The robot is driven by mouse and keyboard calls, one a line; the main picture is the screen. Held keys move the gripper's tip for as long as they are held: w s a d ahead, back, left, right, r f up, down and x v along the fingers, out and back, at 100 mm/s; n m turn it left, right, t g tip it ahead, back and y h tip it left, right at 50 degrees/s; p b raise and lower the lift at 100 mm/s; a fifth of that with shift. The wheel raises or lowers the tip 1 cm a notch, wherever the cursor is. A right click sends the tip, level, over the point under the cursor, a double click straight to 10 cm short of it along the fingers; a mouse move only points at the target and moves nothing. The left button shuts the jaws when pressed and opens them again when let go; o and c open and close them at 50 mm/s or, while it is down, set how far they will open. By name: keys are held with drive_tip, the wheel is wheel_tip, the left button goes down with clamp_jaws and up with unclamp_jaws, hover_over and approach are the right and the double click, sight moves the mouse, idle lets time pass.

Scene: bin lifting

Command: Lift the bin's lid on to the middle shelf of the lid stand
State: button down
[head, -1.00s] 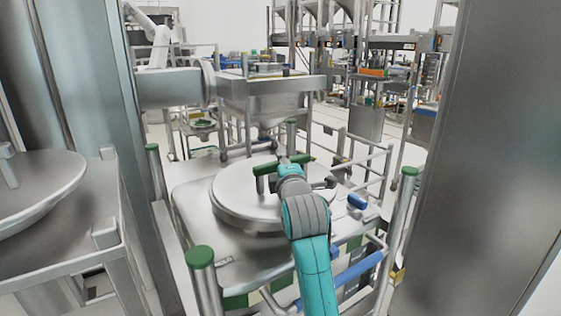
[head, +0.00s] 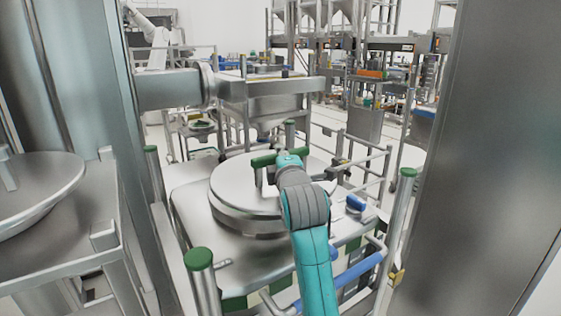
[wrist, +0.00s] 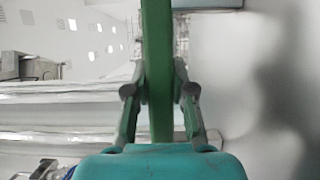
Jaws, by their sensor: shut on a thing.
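The bin (head: 190,217) stands in front of me with a round steel lid (head: 232,185) over its neck. The lid has a green handle (head: 264,160), and my gripper (head: 284,163) is shut on it from above. In the wrist view the handle (wrist: 158,60) runs between the two fingers of my gripper (wrist: 159,100). The lid appears level and slightly raised, with a steel rim showing below it. At the left, a steel stand (head: 105,238), apparently the lid stand, carries another round lid (head: 45,190). Its lower levels are mostly out of view.
Green-capped posts (head: 198,259) and rails with blue sleeves (head: 350,272) surround the bin. A large steel panel (head: 470,160) closes off the right. A hopper (head: 268,100) stands behind.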

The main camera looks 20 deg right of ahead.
drive_tip(key=shift+r, duration=3.25)
drive_tip(key=shift+s, duration=0.15)
